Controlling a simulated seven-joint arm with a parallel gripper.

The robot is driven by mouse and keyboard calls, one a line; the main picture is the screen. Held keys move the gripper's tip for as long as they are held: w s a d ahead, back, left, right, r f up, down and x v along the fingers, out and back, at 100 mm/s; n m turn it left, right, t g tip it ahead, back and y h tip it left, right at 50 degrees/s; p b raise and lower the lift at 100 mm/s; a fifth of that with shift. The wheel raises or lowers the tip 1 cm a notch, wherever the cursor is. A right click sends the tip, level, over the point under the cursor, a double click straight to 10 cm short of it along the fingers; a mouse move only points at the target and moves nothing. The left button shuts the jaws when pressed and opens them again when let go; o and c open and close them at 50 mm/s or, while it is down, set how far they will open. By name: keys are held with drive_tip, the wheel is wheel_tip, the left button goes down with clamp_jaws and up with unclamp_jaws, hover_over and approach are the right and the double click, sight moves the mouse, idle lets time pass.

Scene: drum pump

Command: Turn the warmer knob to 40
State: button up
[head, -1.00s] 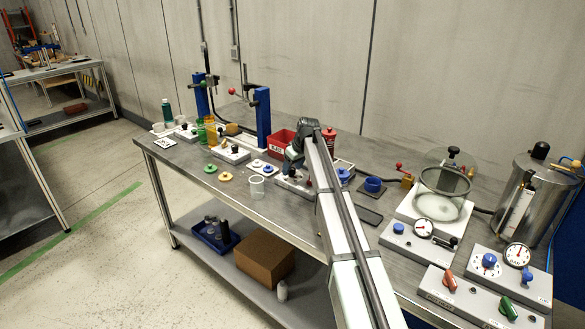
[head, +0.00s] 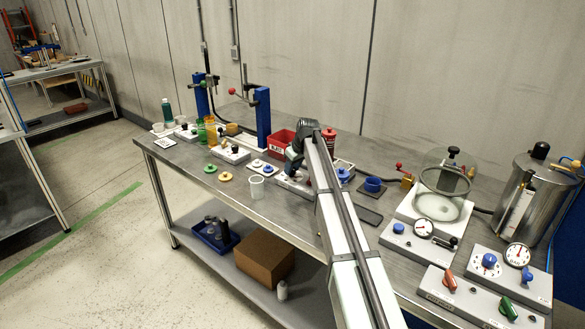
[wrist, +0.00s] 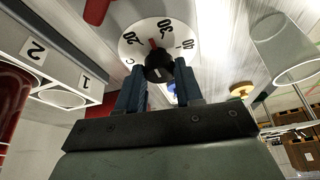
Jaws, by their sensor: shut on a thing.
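The warmer knob (wrist: 158,66) is black and sits on a white round dial (wrist: 137,52) with a C mark and black figures. A red pointer mark on the dial stands between the 20 and the figure at the top. My gripper (wrist: 158,78) is shut on the knob, one blue-grey finger on each side. In the head view my gripper (head: 291,163) is low over the white warmer unit (head: 291,186), and my arm hides much of it.
A red part and holes labelled 1 and 2 (wrist: 60,65) are close on the left in the wrist view. A clear cup (head: 256,187) stands left of the warmer in the head view.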

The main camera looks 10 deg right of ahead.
drive_tip(key=shift+m, duration=0.3)
drive_tip(key=m+h, duration=0.1)
drive_tip(key=m, duration=0.1)
drive_tip(key=shift+s+a+m+t, duration=0.1)
drive_tip(key=shift+m+t, duration=0.2)
drive_tip(key=shift+m, duration=0.1)
drive_tip(key=m+h, duration=0.2)
drive_tip(key=m, duration=0.3)
drive_tip(key=shift+a, duration=0.15)
drive_tip(key=m+h, duration=0.2)
drive_tip(key=m, duration=0.2)
drive_tip(key=shift+a+m, duration=0.1)
drive_tip(key=shift+m, duration=0.3)
drive_tip(key=shift+m+g+h, duration=0.6)
drive_tip(key=shift+m+g, duration=0.1)
drive_tip(key=shift+m, duration=1.4)
drive_tip(key=o, duration=1)
